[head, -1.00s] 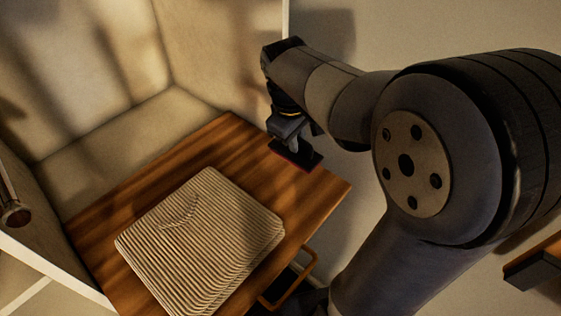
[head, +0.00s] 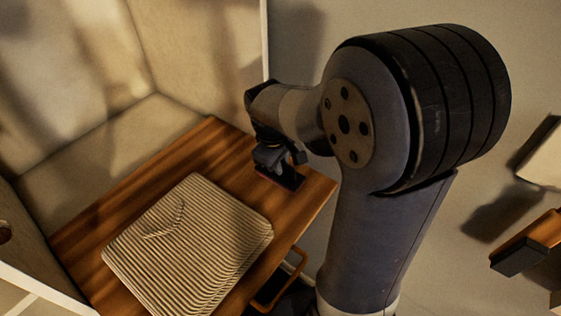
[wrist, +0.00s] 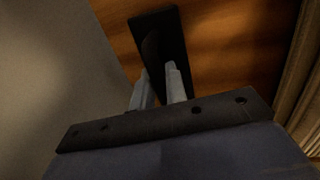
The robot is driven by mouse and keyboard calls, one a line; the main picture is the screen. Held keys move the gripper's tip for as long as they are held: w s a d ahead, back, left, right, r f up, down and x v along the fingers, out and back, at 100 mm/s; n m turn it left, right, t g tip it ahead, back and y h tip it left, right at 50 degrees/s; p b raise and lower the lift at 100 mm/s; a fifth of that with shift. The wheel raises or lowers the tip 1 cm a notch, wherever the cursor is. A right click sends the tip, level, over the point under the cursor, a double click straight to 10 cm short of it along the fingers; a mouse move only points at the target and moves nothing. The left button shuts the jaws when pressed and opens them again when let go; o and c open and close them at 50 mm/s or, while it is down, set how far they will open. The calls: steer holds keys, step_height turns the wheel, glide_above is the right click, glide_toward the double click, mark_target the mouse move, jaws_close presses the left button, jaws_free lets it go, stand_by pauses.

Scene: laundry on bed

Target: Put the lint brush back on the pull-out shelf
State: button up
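The lint brush (head: 288,178) is a dark, flat rectangular piece with a reddish edge. It is at the far right part of the wooden pull-out shelf (head: 315,190). My gripper (head: 274,160) points down at it. In the wrist view, the fingers (wrist: 160,88) are on either side of the brush's narrow dark handle, and the gripper looks shut on it. The brush's black back (wrist: 172,35) shows against the wood there. I cannot tell whether its underside touches the shelf or hangs just above it.
A folded ribbed beige cloth (head: 185,245) covers much of the shelf, left of the brush. Pale cabinet walls (head: 90,140) stand behind and left. An orange-brown handle (head: 287,280) sits below the shelf's front edge. Bare wood lies behind the cloth.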

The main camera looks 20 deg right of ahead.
mark_target(275, 178)
steer(key=o, duration=0.4)
steer(key=shift+s, duration=0.1)
steer(key=shift+c, duration=0.2)
step_height(275, 178, up, 12)
steer(key=s+a, duration=0.1)
steer(key=a, duration=0.1)
steer(key=shift+s, duration=0.15)
